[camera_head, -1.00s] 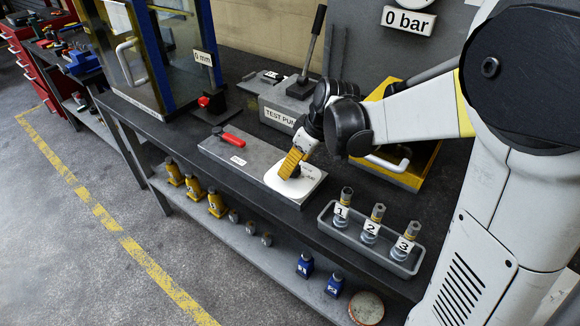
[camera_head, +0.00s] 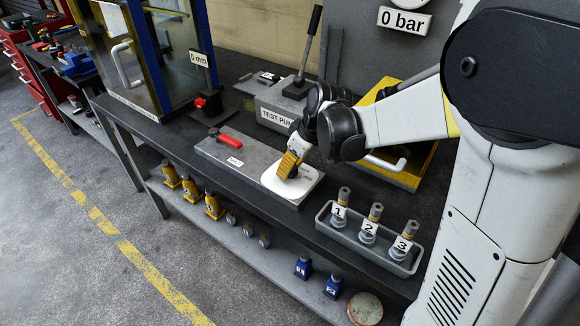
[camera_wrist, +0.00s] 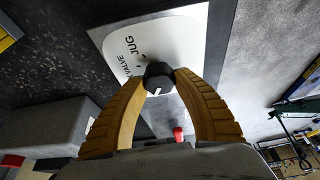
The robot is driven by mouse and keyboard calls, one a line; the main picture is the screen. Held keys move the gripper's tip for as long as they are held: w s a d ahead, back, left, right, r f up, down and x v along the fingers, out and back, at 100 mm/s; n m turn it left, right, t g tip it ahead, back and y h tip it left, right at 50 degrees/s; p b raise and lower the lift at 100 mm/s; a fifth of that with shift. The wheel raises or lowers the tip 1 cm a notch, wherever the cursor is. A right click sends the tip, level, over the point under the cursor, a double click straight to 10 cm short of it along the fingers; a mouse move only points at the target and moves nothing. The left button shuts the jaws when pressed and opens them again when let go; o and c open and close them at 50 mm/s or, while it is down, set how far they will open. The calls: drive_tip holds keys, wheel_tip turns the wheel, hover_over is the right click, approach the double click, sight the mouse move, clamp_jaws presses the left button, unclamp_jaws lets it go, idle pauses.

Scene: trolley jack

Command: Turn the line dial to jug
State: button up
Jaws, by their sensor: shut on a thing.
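The line dial is a small black knob (camera_wrist: 158,75) on a white plate (camera_wrist: 160,38) printed JUG and VALVE; in the wrist view it sits between my fingertips. A small white mark shows on the knob's near side; I cannot tell which word it points to. My gripper (camera_head: 288,168) reaches down to the white plate (camera_head: 272,184) at the right end of a grey block. In the wrist view its two ribbed yellow fingers (camera_wrist: 160,80) are shut on the knob, one on each side. In the head view my gripper hides most of the knob.
A red-handled lever (camera_head: 230,140) lies on the grey block's left part. The grey test pump (camera_head: 272,105) with an upright lever stands behind. A yellow-edged case (camera_head: 408,180) is to the right. A tray (camera_head: 335,232) with numbered fittings stands at the bench's front. A gauge label reads 0 bar.

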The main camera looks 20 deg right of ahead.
drive_tip(key=shift+m, duration=0.3)
drive_tip(key=m+h, duration=0.1)
drive_tip(key=m, duration=0.1)
drive_tip(key=m+h+p, duration=0.1)
drive_tip(key=m, duration=0.1)
drive_tip(key=shift+m+t, duration=0.3)
drive_tip(key=shift+m, duration=0.1)
drive_tip(key=m+h+p, duration=0.1)
drive_tip(key=m+h, duration=0.1)
drive_tip(key=m, duration=0.4)
drive_tip(key=m+g+h, duration=0.1)
drive_tip(key=m, duration=0.2)
drive_tip(key=m+g+h, duration=0.1)
drive_tip(key=m, duration=0.2)
drive_tip(key=shift+m, duration=0.4)
drive_tip(key=m+g, duration=0.1)
drive_tip(key=m, duration=0.1)
drive_tip(key=m+h+p, duration=0.1)
drive_tip(key=m, duration=0.2)
drive_tip(key=shift+g, duration=0.4)
drive_tip(key=shift+m, duration=0.4)
drive_tip(key=o, duration=1.2)
